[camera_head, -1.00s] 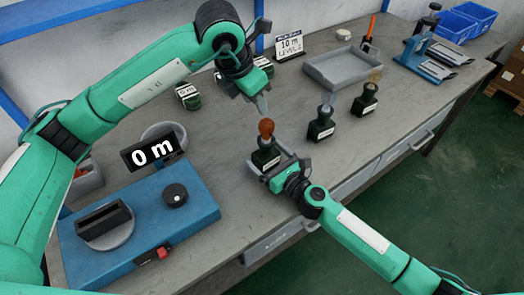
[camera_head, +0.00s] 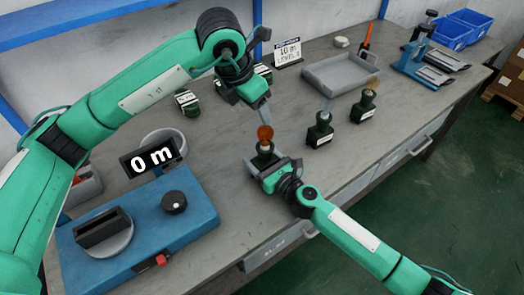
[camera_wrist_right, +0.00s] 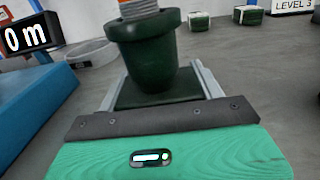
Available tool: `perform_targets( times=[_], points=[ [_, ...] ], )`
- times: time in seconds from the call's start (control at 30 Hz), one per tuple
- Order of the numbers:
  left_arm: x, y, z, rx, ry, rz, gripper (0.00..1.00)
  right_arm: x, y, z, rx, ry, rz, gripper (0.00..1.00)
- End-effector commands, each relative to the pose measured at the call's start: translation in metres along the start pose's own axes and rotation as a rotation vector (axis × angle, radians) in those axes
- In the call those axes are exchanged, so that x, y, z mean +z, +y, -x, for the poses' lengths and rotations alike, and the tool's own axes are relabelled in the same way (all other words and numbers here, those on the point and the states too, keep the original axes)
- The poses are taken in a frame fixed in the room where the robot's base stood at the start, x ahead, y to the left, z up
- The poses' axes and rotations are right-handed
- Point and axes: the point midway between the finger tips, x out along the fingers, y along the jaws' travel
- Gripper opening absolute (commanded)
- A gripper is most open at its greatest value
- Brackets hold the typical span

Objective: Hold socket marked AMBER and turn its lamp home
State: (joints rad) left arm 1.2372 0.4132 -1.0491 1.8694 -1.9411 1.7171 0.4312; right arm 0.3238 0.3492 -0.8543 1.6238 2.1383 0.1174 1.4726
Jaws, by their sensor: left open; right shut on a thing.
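A dark green socket (camera_wrist_right: 150,60) stands upright on the bench with an amber lamp (camera_head: 265,133) in its top. My right gripper (camera_head: 262,170) is shut on the socket's base, with a finger on each side in the right wrist view (camera_wrist_right: 165,90). The socket's label is hidden. The lamp's metal thread (camera_wrist_right: 138,8) shows above the socket's rim. My left gripper (camera_head: 264,108) is open, pointing down just above the amber lamp; I cannot tell whether its fingers pass beside the bulb.
Two more sockets with lamps, one clear (camera_head: 320,130) and one brownish (camera_head: 364,103), stand to the right. A grey tray (camera_head: 340,88) lies behind them. A blue tester (camera_head: 140,235) with a "0 m" display (camera_head: 153,157) is at left.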

Motion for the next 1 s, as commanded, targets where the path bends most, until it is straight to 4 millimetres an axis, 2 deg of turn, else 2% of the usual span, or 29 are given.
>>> perform_targets(
  times=[0.23,0.43,0.73,0.87,1.0],
  points=[
    [0.019,-0.006,-0.006,-0.007,0.134,0.123,0.61,0.0,0.0,0.0,0.0,0.0,0.0,0.42],
    [0.032,-0.003,-0.008,0.021,0.259,0.286,0.61,0.0,0.0,0.0,0.0,0.001,0.0,0.42],
    [0.039,0.003,-0.009,0.058,0.335,0.417,0.61,-0.001,0.0,0.0,0.0,0.001,0.0,0.42],
    [0.035,0.003,-0.022,0.057,0.338,0.422,0.61,-0.001,0.0,0.0,0.0,0.001,0.0,0.42],
    [0.026,0.002,-0.047,0.057,0.339,0.421,0.61,-0.001,0.0,0.0,0.0,0.001,0.0,0.42]
  ],
)
